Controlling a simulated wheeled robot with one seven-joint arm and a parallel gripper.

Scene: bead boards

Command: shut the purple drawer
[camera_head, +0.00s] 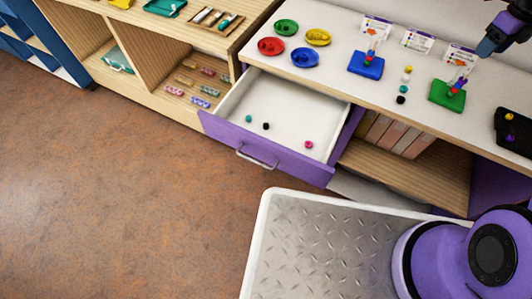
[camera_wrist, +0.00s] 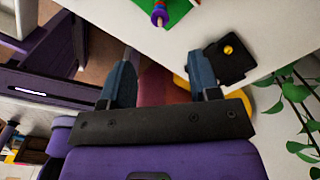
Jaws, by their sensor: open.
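The purple drawer (camera_head: 265,152) stands pulled out from the cabinet under the white counter in the head view. Its purple front has a grey bar handle (camera_head: 256,160). Inside lie a teal, a black and a pink bead (camera_head: 309,144). My gripper (camera_head: 488,46) is at the top right edge of the head view, above the counter and well to the right of the drawer. In the wrist view my gripper (camera_wrist: 160,85) has its two blue-grey fingers apart, with nothing held between them.
The counter (camera_head: 345,40) holds coloured dishes (camera_head: 286,28), a blue bead board (camera_head: 367,65), a green bead board (camera_head: 447,94), loose beads and a black tray (camera_head: 516,130). An open shelf lies right of the drawer. Floor (camera_head: 120,190) in front and left is clear. A plant (camera_wrist: 300,105) shows in the wrist view.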

